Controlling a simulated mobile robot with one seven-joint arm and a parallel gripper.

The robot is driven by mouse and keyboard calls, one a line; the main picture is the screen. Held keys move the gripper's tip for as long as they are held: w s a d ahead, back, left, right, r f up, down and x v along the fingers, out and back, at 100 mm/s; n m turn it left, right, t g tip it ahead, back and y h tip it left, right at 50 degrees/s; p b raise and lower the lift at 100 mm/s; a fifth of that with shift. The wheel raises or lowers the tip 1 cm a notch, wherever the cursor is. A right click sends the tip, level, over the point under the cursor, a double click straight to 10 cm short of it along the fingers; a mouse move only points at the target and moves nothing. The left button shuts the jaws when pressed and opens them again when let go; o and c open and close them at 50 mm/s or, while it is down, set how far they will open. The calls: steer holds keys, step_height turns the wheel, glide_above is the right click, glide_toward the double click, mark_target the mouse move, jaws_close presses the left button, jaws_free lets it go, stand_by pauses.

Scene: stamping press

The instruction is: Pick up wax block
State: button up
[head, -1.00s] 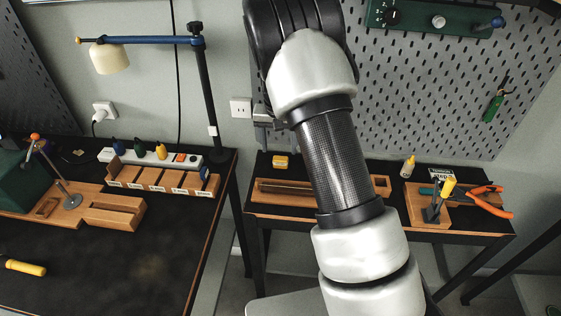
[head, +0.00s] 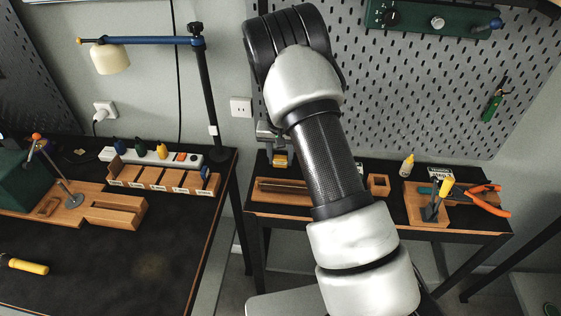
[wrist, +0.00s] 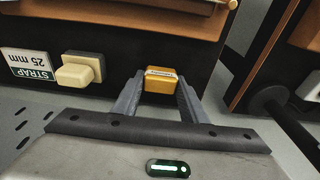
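The wax block appears to be the small yellow-orange block (head: 280,160) near the back left of the right-hand table. In the wrist view the block (wrist: 162,82) has a pale label and sits between the ends of my two fingers. My gripper (wrist: 161,86) is open, with a finger on each side of the block; contact cannot be made out. In the head view my gripper (head: 272,138) is just above and at the block, partly covering it.
A cream block (wrist: 79,70) and a "STRAP 25 mm" sign (wrist: 29,66) are beside the block in the wrist view. A wooden tray (head: 282,197) lies in front. A small bottle (head: 407,166) and orange-handled pliers (head: 490,200) are farther right. The pegboard (head: 440,100) rises behind.

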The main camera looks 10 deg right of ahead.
mark_target(280, 157)
steer(key=c, duration=0.3)
steer(key=shift+r, duration=0.1)
steer(key=shift+c, duration=0.2)
step_height(280, 157, up, 10)
steer(key=shift+f+b, duration=0.1)
steer(key=shift+b, duration=0.35)
